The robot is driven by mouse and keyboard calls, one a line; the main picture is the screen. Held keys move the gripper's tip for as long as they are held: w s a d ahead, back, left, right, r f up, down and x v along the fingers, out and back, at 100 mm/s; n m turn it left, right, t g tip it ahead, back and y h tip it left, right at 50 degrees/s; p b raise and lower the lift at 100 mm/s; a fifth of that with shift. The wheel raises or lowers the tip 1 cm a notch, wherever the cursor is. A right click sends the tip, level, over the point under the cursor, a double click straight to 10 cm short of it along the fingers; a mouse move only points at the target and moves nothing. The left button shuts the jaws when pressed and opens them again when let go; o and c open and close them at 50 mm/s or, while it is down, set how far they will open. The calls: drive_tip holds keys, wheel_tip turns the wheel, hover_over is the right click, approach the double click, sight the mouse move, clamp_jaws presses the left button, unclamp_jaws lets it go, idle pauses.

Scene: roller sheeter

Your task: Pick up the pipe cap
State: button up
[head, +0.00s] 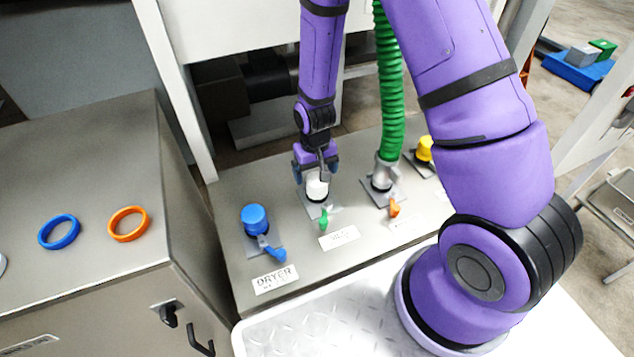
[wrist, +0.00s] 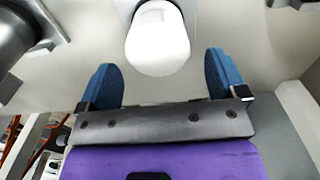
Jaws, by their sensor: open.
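A white pipe cap (head: 317,189) sits upright on its fitting on the grey metal shelf (head: 225,195). In the wrist view the white cap (wrist: 157,42) lies just ahead of the gap between the fingertips, roughly centred. My gripper (head: 316,172) is open and empty, with its blue fingers at the cap in the head view; it also shows in the wrist view (wrist: 160,64). I cannot tell whether a finger touches the cap. A blue cap (head: 254,219) stands on a fitting to the left, and a yellow cap (head: 425,149) to the right.
A green hose (head: 389,90) rises from the fitting right of the white cap. Small valve handles, one green (head: 323,218) and one orange (head: 394,208), stand in front. A blue ring (head: 59,232) and an orange ring (head: 128,224) lie on the left cabinet.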

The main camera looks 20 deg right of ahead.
sight(316, 175)
drive_tip(key=shift+f, duration=2.3)
drive_tip(key=c, duration=1)
